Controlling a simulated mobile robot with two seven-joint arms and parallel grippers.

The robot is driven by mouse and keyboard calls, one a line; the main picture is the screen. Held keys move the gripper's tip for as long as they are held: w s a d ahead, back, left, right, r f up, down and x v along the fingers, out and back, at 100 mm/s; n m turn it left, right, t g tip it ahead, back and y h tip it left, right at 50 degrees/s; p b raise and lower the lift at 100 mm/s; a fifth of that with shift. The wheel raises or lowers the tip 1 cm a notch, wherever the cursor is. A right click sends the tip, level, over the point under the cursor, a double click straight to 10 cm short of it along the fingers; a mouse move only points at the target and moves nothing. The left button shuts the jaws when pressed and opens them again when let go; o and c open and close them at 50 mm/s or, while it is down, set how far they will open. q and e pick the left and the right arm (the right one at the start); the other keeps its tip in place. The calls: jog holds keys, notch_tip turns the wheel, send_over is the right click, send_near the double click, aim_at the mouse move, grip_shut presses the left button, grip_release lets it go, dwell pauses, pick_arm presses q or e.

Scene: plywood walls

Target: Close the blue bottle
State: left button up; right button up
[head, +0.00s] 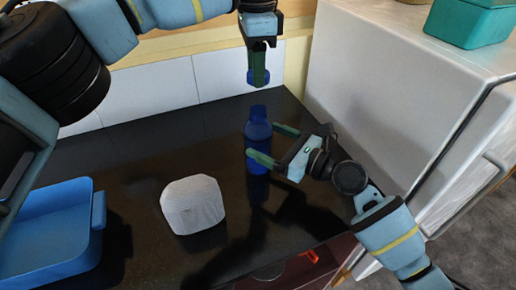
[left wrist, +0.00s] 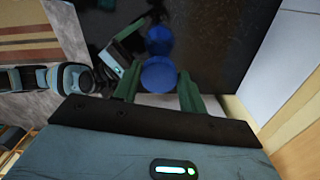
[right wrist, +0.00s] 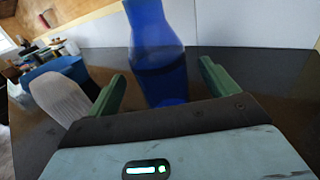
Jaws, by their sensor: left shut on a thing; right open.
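A blue bottle (head: 258,128) stands upright on the black counter. My right gripper (head: 268,143) is open, with its green fingers on either side of the bottle and the bottle between them. In the right wrist view the bottle (right wrist: 158,60) rises between the two fingers, with gaps on both sides. My left gripper (head: 259,77) is above the bottle, pointing down, shut on a blue cap (head: 265,77). In the left wrist view the cap (left wrist: 158,74) sits between the green fingers, with the bottle (left wrist: 159,38) just beyond it. The cap is apart from the bottle.
A light grey rounded block (head: 192,206) stands on the counter (head: 140,160) left of the bottle. A blue tray (head: 50,255) lies at the left front. A white cabinet (head: 390,80) on the right carries a teal box (head: 470,22). White tiles line the back wall.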

jog(key=shift+x, duration=1.75)
pick_arm(q)
jog(key=shift+f, duration=0.1)
pick_arm(e)
jog(key=c, duration=1.5)
pick_arm(q)
send_over(256, 110)
jog(key=shift+w+f, duration=0.1)
jog(key=shift+f, duration=2.3)
jog(key=shift+f, duration=0.9)
jog(key=shift+f, duration=0.55)
